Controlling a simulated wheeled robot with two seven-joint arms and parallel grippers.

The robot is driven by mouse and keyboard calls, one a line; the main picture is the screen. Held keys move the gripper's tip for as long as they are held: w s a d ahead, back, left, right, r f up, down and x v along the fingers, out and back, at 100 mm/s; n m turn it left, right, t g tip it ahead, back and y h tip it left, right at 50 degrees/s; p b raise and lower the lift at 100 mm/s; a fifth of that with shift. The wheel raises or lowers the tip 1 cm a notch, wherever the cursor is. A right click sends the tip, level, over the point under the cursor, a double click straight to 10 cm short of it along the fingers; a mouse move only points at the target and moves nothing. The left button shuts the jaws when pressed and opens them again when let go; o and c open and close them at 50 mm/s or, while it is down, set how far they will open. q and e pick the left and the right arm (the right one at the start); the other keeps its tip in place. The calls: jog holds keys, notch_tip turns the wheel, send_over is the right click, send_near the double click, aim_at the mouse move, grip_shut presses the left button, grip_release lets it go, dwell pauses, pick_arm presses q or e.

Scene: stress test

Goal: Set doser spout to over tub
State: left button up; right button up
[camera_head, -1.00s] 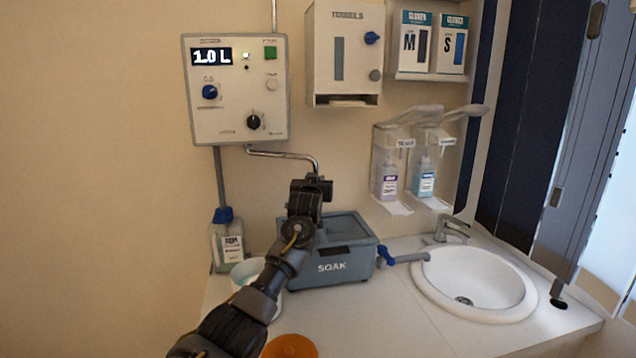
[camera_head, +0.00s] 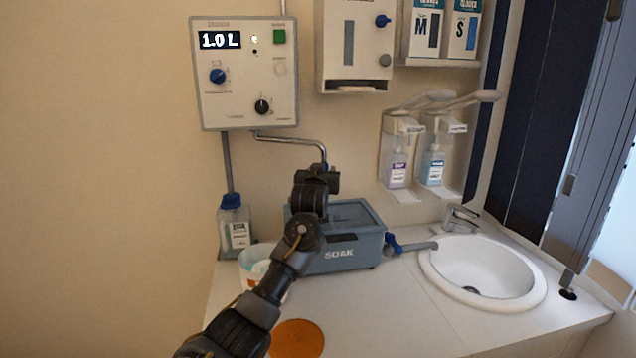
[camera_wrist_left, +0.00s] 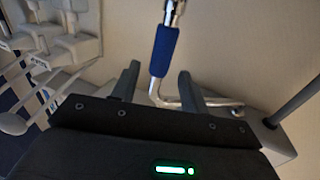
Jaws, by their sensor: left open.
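The doser (camera_head: 245,75) is a white wall box with knobs and a display reading 1.0 L. Its bent metal spout (camera_head: 290,140) runs right from beneath the box, then down behind my left gripper (camera_head: 318,180). The grey-blue tub (camera_head: 345,255), marked SOAK, stands on the counter below, partly hidden by my left arm. In the left wrist view, the spout's blue sleeve (camera_wrist_left: 164,50) and bent pipe lie in line with the gap between the open fingers of my left gripper (camera_wrist_left: 158,82). Contact cannot be told. The spout's tip is hidden in the head view. My right gripper is not in view.
A bottle with a blue cap (camera_head: 234,225) and a white cup (camera_head: 252,262) stand left of the tub. An orange disc (camera_head: 297,340) lies in front. A blue-handled tap (camera_head: 395,244) and the sink (camera_head: 485,275) are to the right. Soap dispensers (camera_head: 398,165) hang above.

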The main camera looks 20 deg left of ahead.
pick_arm(q)
jog(key=s+d+b, duration=0.1)
jog(key=s, duration=0.5)
jog(key=shift+s, duration=0.2)
jog(key=w, duration=0.3)
jog(key=w+a+p, duration=0.1)
jog(key=w, duration=0.3)
jog(key=w+p, duration=0.1)
jog(key=w, duration=0.2)
jog(key=shift+w+a, duration=0.35)
